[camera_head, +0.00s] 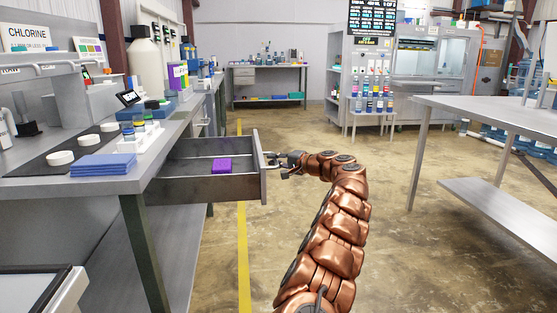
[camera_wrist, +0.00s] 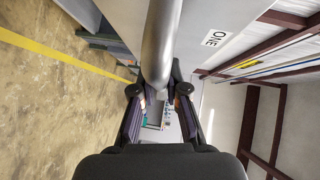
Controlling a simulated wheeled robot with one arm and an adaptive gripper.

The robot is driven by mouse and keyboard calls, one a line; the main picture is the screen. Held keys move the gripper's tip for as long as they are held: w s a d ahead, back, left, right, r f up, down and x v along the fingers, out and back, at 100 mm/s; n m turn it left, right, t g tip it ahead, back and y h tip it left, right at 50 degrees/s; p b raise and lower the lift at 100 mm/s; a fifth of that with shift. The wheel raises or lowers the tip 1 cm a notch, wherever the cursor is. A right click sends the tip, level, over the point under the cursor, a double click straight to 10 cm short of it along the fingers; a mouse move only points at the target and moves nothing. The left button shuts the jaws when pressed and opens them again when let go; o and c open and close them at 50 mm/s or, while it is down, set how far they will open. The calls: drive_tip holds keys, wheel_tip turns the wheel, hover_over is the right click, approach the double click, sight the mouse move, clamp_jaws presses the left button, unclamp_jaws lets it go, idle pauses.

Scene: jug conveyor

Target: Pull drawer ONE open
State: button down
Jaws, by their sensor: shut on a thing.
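Drawer ONE (camera_head: 230,186) stands pulled out from under the left bench, with its inside in view. A purple block (camera_head: 221,165) lies in it. My gripper (camera_head: 279,164) is at the drawer's front, shut on the handle. In the wrist view my gripper (camera_wrist: 158,95) has its fingers on both sides of the round metal handle bar (camera_wrist: 161,45). The label ONE (camera_wrist: 215,38) shows on the drawer front beside the bar. The handle is mostly hidden by my gripper in the head view.
The left bench (camera_head: 180,128) carries blue cloths (camera_head: 103,164), white round lids, small bottles and a scale. A steel table (camera_head: 500,112) stands at the right. The floor between, with a yellow line (camera_head: 242,240), is clear.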

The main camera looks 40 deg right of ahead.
drive_tip(key=shift+d, duration=0.25)
drive_tip(key=c, duration=1.2)
unclamp_jaws()
drive_tip(key=shift+s, duration=0.1)
drive_tip(key=shift+v, duration=5.9)
drive_tip(key=shift+a, duration=0.15)
